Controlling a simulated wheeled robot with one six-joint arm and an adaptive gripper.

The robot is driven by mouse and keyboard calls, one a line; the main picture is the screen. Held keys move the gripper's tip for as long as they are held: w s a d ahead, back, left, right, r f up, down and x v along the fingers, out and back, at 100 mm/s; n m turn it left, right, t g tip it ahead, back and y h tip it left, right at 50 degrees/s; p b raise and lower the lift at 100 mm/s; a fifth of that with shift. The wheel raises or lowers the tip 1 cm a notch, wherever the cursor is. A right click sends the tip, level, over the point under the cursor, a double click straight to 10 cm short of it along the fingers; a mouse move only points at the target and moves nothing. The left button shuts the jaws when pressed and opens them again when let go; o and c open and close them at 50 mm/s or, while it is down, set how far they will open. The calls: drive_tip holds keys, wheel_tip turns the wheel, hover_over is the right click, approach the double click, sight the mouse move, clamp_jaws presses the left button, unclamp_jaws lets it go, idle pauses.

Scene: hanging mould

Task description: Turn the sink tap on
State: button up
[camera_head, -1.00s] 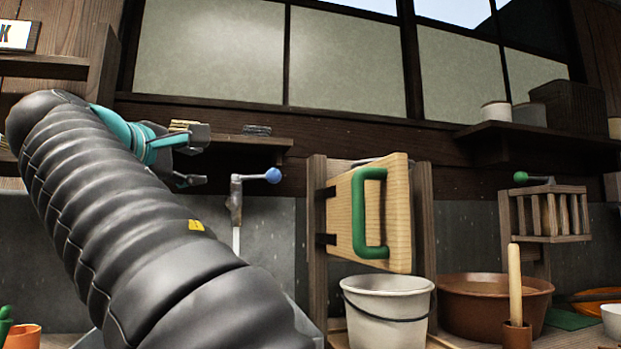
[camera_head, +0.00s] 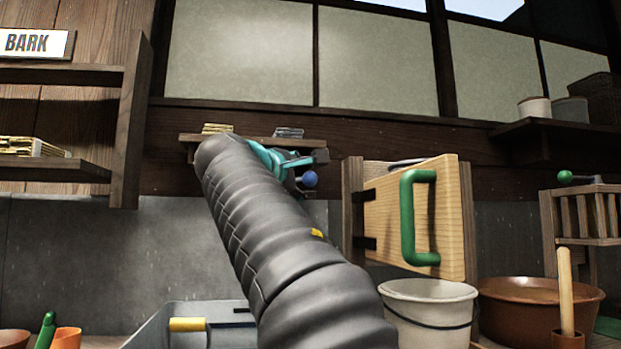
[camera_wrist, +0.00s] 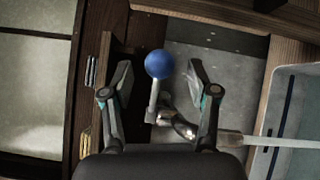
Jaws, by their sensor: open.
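The tap's blue ball knob (camera_head: 309,179) shows at the end of my arm in the head view; the rest of the tap is hidden behind the arm there. In the wrist view the blue knob (camera_wrist: 159,64) sits on a thin metal lever, with the metal tap body (camera_wrist: 176,124) below it and a pale stream or spout running to the right. My gripper (camera_wrist: 160,80) is open, with one finger on each side of the knob and lever. I see gaps on both sides. In the head view my gripper (camera_head: 305,165) is partly hidden by my arm.
A grey sink basin (camera_head: 160,325) stands below. A wooden board with a green handle (camera_head: 407,218) is close on the right, above a white bucket (camera_head: 430,310). A small shelf (camera_head: 195,140) runs just behind the gripper.

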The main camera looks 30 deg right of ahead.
drive_tip(key=shift+x, duration=1.65)
clamp_jaws()
